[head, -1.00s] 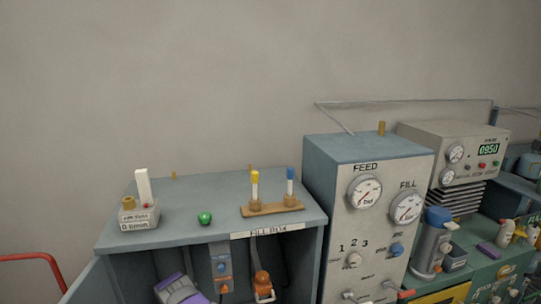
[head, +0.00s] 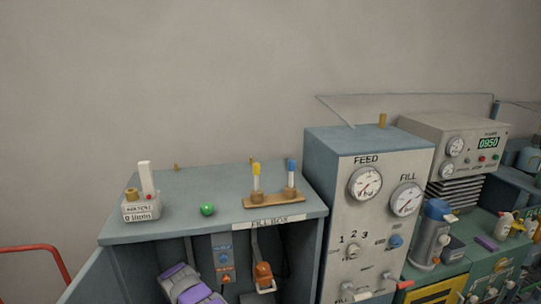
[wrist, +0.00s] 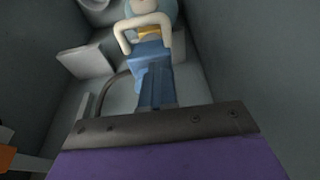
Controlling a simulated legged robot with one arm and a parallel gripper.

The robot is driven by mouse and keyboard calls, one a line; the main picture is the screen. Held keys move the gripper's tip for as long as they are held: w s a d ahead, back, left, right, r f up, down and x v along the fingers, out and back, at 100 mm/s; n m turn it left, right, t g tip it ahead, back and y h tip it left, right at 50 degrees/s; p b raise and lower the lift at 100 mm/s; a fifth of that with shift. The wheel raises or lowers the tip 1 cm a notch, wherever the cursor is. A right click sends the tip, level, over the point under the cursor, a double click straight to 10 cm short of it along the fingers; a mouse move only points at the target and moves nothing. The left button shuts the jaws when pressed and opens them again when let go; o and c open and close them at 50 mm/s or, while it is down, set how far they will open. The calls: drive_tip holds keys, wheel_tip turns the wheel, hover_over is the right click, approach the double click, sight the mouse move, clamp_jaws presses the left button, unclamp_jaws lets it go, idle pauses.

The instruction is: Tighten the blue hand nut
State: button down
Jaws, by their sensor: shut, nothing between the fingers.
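In the wrist view a pale yoke (wrist: 150,21) with a yellow-orange part inside sits against a rounded teal body (wrist: 168,8). A blue block (wrist: 148,54) lies just in front of the yoke; it looks like the blue hand nut, but I cannot tell it surely from my fingertips. My gripper (wrist: 157,84) is shut and empty, its blue-grey fingers pointing at this block; contact is unclear. In the head view my purple gripper body (head: 188,286) is inside the open fill box (head: 277,224), at its lower left. The blue nut is hidden there.
Box walls stand close on both sides in the wrist view. An orange fitting with a pale handle (head: 263,276) hangs inside, right of a switch unit (head: 223,260). A green ball (head: 207,209) and a wooden tube stand (head: 262,201) are on top. A gauge panel (head: 367,225) stands right.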

drive_tip(key=shift+d+f, duration=0.5)
drive_tip(key=shift+d, duration=0.25)
drive_tip(key=shift+w+d+f+p, duration=0.1)
drive_tip(key=shift+w+d+p, duration=0.1)
drive_tip(key=shift+d, duration=0.4)
drive_tip(key=shift+w+d+p, duration=0.1)
drive_tip(key=shift+d+p, duration=0.1)
drive_tip(key=shift+d, duration=0.4)
drive_tip(key=shift+w+d, duration=0.25)
drive_tip(key=shift+d, duration=0.3)
drive_tip(key=shift+s, duration=0.15)
wheel_tip(320, 180, up, 6)
drive_tip(key=a+p, duration=0.1)
drive_tip(key=p, duration=0.1)
drive_tip(key=shift+r, duration=0.25)
drive_tip(key=shift+a, duration=0.15)
